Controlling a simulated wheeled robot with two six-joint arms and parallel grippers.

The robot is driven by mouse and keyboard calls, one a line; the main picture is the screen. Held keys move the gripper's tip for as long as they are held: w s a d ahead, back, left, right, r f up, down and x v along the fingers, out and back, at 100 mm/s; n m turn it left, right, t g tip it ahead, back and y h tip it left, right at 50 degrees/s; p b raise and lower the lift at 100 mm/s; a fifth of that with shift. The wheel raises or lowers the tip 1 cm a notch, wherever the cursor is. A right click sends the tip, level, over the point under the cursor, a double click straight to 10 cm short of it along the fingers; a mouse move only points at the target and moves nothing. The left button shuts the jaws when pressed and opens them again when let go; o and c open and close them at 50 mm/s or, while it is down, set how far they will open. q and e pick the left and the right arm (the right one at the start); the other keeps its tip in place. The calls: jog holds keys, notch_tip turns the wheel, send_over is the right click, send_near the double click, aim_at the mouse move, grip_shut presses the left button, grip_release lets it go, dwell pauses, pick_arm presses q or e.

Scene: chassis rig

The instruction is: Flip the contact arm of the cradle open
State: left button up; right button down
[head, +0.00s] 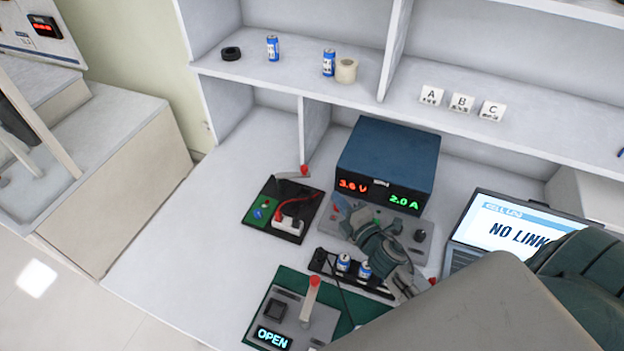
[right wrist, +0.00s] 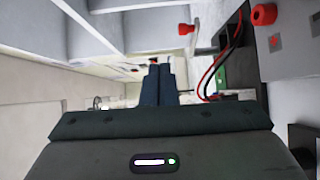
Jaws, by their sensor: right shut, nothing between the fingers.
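A grey cradle (head: 305,326) with a lit OPEN display sits on a green mat at the bottom of the head view. Its grey contact arm (head: 310,301) has a red knob and stands up from the base. A second, black-based unit (head: 285,225) farther back has a grey lever (head: 291,176) with a red knob; a red knob on a pale lever also shows in the right wrist view (right wrist: 185,28). My right gripper (head: 341,205) is shut and empty, right of the black unit and in front of the power supply. Its closed fingers show in the wrist view (right wrist: 157,86). My left gripper is not in view.
A blue power supply (head: 388,160) reads 3.6 V and 2.0 A. A black holder (head: 322,264) with two blue-white cells stands between the units. A laptop (head: 510,228) reading NO LINK is at right. Shelves run behind; the bench's left part is clear.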

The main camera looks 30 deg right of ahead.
aim_at(306, 171)
jog(key=f+b, duration=0.1)
jog(key=f, duration=0.1)
jog(key=f+b, duration=0.2)
jog(key=shift+w+d, duration=0.15)
jog(key=shift+w, duration=0.05)
jog(key=shift+f+b, duration=0.35)
jog(key=shift+f, duration=0.05)
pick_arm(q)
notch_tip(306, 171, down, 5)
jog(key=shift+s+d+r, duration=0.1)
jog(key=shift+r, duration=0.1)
pick_arm(e)
jog(key=shift+r, duration=0.15)
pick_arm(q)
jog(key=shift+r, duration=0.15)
pick_arm(e)
jog(key=shift+w, duration=0.1)
